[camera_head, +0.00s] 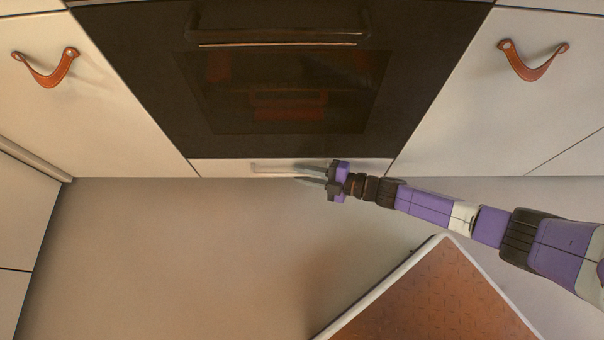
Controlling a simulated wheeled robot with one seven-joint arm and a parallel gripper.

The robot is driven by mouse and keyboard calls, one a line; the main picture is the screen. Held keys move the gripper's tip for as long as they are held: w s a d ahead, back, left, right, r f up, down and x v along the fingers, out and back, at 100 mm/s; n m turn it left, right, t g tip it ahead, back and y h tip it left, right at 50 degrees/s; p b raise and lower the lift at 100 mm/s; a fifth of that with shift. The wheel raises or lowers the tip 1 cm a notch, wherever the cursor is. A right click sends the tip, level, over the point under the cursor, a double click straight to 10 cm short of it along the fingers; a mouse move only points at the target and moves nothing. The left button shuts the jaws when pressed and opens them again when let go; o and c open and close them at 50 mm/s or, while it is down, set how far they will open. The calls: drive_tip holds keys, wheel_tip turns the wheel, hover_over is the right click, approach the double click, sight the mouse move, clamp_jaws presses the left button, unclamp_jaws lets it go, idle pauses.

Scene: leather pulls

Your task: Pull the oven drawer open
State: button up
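The oven drawer (222,169) is a narrow pale front under the dark oven, and it looks shut. A thin light bar handle (267,166) runs along it. My gripper (297,174) comes in from the right with its fingers pointing left. The two fingers are apart, one near the drawer front and one farther out over the floor. They are close to the right part of the handle and hide some of it. I cannot tell whether the fingers touch the handle or have it between them.
The dark oven door (285,95) with its long handle (280,38) is above. Pale cabinets flank it, with a left leather pull (48,76) and a right leather pull (533,68). Another cabinet (20,210) stands at left. The floor (190,260) before the drawer is clear.

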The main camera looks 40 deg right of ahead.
drive_tip(key=shift+w+a, duration=0.15)
drive_tip(key=shift+w, duration=0.1)
clamp_jaws()
idle(1.4)
